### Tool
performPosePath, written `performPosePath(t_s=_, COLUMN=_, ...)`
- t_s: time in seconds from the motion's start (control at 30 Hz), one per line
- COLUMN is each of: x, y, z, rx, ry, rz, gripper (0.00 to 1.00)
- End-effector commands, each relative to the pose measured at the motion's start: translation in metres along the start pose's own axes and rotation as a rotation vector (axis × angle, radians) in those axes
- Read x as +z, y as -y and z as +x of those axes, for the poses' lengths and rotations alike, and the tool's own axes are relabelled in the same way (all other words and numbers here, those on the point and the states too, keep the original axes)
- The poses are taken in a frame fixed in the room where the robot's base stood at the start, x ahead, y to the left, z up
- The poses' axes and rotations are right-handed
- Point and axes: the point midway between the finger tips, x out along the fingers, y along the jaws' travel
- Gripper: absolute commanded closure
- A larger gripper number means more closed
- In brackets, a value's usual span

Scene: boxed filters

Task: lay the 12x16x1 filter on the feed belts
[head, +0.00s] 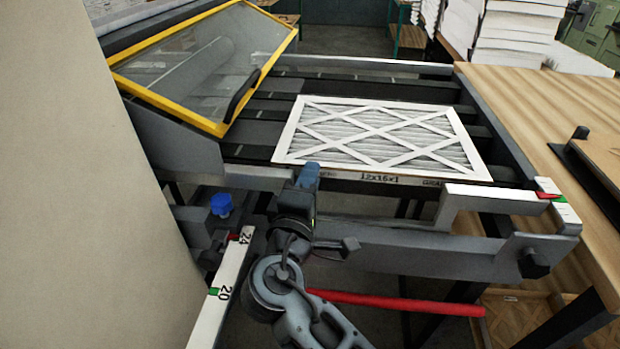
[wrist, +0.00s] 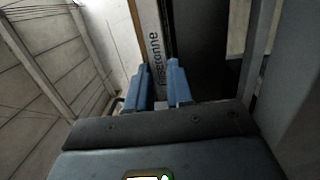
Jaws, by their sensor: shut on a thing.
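The 12x16x1 filter (head: 378,135) is a flat white pleated panel with a crossed cardboard frame. It lies roughly level over the dark feed belts (head: 272,106), with its near edge, printed 12x16x1, facing me. I cannot tell whether its whole underside touches the belts. My gripper (head: 309,174) is shut on the near edge, toward its left end. In the wrist view the two blue fingers (wrist: 160,82) stand on either side of the filter's printed edge (wrist: 155,45). The belts directly under the filter are hidden.
A yellow-framed clear guard (head: 208,120) stands tilted at the left of the belts. A grey side rail (head: 420,250) with a white stop bar (head: 490,199) runs along the near side. A wooden table (head: 545,105) stands at the right. Bare belt shows beyond the filter.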

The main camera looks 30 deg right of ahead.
Motion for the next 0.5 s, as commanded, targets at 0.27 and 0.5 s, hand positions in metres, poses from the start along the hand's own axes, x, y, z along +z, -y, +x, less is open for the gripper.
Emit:
performPosePath(t_s=0.27, x=0.0002, y=0.0034, z=0.0001, rx=0.0, ry=0.001, rz=0.0, gripper=0.7)
performPosePath(t_s=0.5, x=0.0002, y=0.0033, z=0.0, rx=0.0, ry=0.001, rz=0.0, gripper=0.54)
